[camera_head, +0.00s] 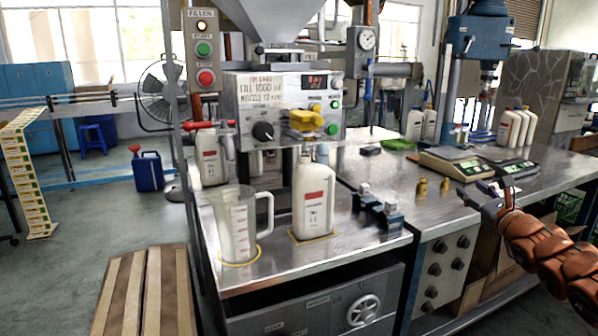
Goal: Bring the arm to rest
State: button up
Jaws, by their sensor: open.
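My gripper (487,197) is at the right, in front of the steel bench's near edge, with its jaws open and nothing seen between them. My orange-brown arm comes in from the lower right corner. The gripper is apart from the bottles and the jug. A white bottle with a red label (314,201) stands upright under the filler nozzle. A clear measuring jug (236,226) stands to its left on the same steel top.
The filling machine (284,103) has a yellow valve handle (306,120). A scale (455,165) and two brass fittings (433,187) are on the bench (385,180) near my gripper. White bottles (516,128) stand behind. A wooden pallet (146,290) lies at lower left.

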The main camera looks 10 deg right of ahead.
jog(key=a+r+n+g+y+p, duration=0.1)
jog(key=a+r+n+y, duration=0.25)
jog(key=a, duration=0.45)
jog(key=a+r+n+y+p, duration=0.25)
jog(key=a+r+n, duration=0.2)
jog(key=a, duration=0.25)
jog(key=s+a+r+n+g+y+p, duration=0.1)
jog(key=s+a+n+g+y+p, duration=0.35)
jog(key=a, duration=0.95)
jog(key=s+a+r+n+g+y+p, duration=0.1)
jog(key=s+a+n+g+y+p, duration=0.1)
jog(key=s+a+n+g, duration=0.7)
jog(key=s+a+f+n+g+h+p, duration=0.2)
jog(key=s+a+f+n+h+p, duration=0.15)
jog(key=s, duration=0.45)
jog(key=s+a+f+n+g+h+p, duration=0.2)
jog(key=s+a+f+n+p, duration=0.15)
jog(key=s, duration=0.45)
jog(key=s+d+n+g+h+p, duration=0.2)
jog(key=s+d+h+p, duration=0.3)
jog(key=s+d, duration=0.7)
jog(key=shift+s+f+n+h, duration=0.4)
jog(key=shift+f+n+h, duration=0.05)
jog(key=shift+n+h, duration=0.35)
jog(key=shift+d+g, duration=0.1)
jog(key=shift+g, duration=0.15)
